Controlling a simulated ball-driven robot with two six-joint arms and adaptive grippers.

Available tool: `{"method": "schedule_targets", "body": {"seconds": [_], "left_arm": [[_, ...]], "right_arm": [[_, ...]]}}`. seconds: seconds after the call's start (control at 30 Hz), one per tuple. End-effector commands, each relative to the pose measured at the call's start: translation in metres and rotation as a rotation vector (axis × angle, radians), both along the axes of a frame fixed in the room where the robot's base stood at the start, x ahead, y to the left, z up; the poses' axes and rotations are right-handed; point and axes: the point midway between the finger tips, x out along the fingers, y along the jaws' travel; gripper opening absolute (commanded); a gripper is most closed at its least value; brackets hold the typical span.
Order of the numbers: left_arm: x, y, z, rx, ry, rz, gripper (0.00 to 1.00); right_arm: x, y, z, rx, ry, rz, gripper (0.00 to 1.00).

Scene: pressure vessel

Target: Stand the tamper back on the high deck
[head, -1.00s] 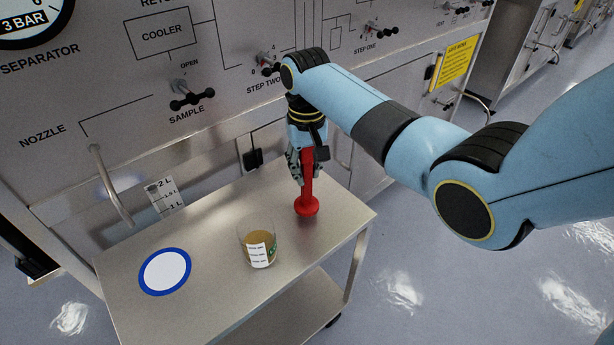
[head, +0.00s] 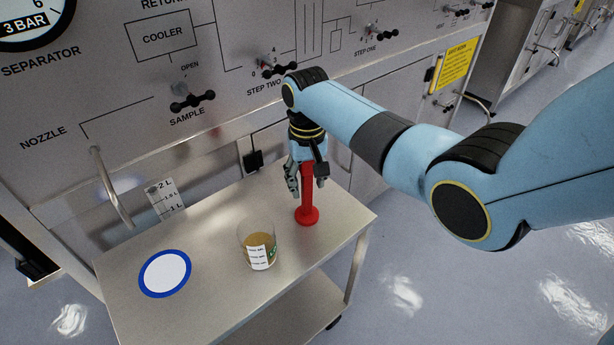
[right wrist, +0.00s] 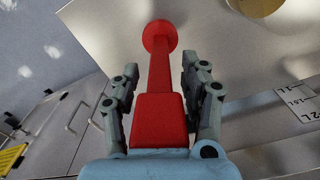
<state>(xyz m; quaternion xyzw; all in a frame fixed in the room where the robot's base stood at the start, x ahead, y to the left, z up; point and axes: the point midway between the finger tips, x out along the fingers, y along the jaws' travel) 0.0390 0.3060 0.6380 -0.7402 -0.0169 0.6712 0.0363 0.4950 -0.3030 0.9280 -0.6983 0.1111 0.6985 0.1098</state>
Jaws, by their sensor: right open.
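The red tamper (head: 307,200) stands upright on the top deck (head: 215,222) of the metal cart, its round red foot on the surface. My right gripper (head: 307,182) is above it and open, with its fingers on either side of the tamper's upper part. In the right wrist view the tamper (right wrist: 160,75) runs between the two open fingers (right wrist: 163,92), with visible gaps beside its shaft. The tamper's top end is partly hidden by the gripper in the head view. My left gripper is not in view.
A clear beaker (head: 258,248) with brown contents stands left of the tamper on the deck. A white disc with a blue rim (head: 165,272) lies further left. The panel with valve handles (head: 192,100) and a nozzle pipe (head: 112,188) rise behind the cart.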

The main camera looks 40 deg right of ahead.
Motion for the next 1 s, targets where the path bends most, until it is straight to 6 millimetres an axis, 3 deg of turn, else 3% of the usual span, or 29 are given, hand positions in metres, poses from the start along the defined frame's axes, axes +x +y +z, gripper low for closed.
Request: {"method": "schedule_targets", "body": {"seconds": [0.17,0.6,0.8,1.0], "left_arm": [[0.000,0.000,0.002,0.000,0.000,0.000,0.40],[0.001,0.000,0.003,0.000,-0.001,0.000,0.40],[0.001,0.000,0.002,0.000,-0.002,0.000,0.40],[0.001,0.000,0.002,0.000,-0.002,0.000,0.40]], "right_arm": [[0.001,0.000,0.017,-0.001,-0.003,0.000,0.45],[0.001,0.000,0.106,0.000,-0.003,0.000,0.45],[0.001,0.000,0.122,0.000,-0.001,0.000,0.45],[0.001,0.000,0.123,0.000,0.000,0.000,0.45]]}}
